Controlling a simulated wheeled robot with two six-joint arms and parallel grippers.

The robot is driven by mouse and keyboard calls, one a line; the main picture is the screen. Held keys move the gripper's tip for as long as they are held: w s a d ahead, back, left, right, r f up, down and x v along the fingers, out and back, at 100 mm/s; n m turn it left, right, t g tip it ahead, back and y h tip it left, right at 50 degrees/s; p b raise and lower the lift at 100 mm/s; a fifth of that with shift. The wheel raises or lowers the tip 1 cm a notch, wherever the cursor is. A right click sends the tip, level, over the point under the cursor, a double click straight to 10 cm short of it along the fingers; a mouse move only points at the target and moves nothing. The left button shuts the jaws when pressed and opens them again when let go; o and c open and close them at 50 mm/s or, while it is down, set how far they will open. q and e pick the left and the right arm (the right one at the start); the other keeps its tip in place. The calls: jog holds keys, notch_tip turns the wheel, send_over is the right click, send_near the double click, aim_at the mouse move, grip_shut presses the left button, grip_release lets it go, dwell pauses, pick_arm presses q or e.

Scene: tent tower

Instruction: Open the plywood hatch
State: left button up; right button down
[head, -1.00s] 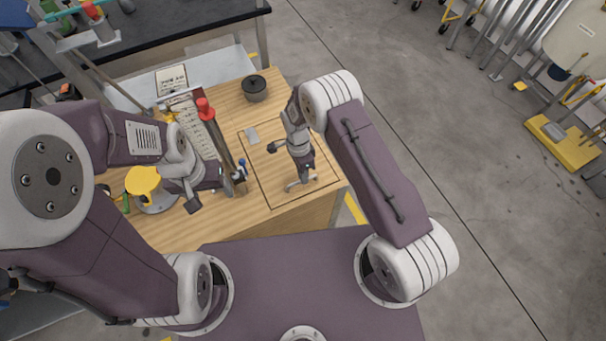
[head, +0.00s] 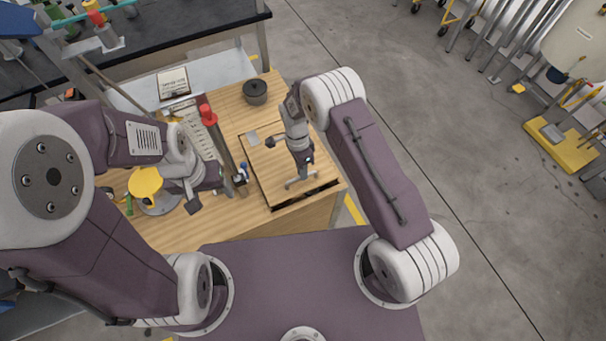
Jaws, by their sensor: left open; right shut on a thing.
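The plywood hatch (head: 274,171) is a square panel set in the right end of the wooden worktop. Its near edge is raised a little, and a dark gap shows under it. The hinge plate (head: 253,138) shows at its far left corner. My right gripper (head: 301,178) is over the near part of the hatch, shut on the grey hatch handle (head: 299,183). The arm partly hides the hatch's far right side. My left gripper (head: 206,193) is open and empty over the worktop, left of the hatch.
A dark lidded pot (head: 254,91) stands on the worktop beyond the hatch. A red-topped post (head: 207,115) and a small holder with blue items (head: 241,175) stand left of the hatch. A yellow round object (head: 145,182) is further left.

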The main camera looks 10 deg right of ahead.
jog(key=w+a+r+p, duration=0.1)
jog(key=w+r, duration=0.2)
jog(key=r, duration=0.4)
jog(key=w+a+r+p, duration=0.1)
jog(key=w+r+p, duration=0.1)
jog(key=w+r, duration=0.2)
jog(key=v, duration=0.2)
jog(key=shift+a+r, duration=0.2)
jog(key=shift+r, duration=0.15)
jog(key=shift+w, duration=0.1)
jog(key=c, duration=1.6)
grip_release()
jog(key=shift+o, duration=0.6)
jog(key=shift+w+a+f, duration=0.15)
jog(key=shift+w+f, duration=0.2)
jog(key=shift+w, duration=0.2)
jog(key=shift+s+r, duration=0.15)
jog(key=shift+s, duration=0.1)
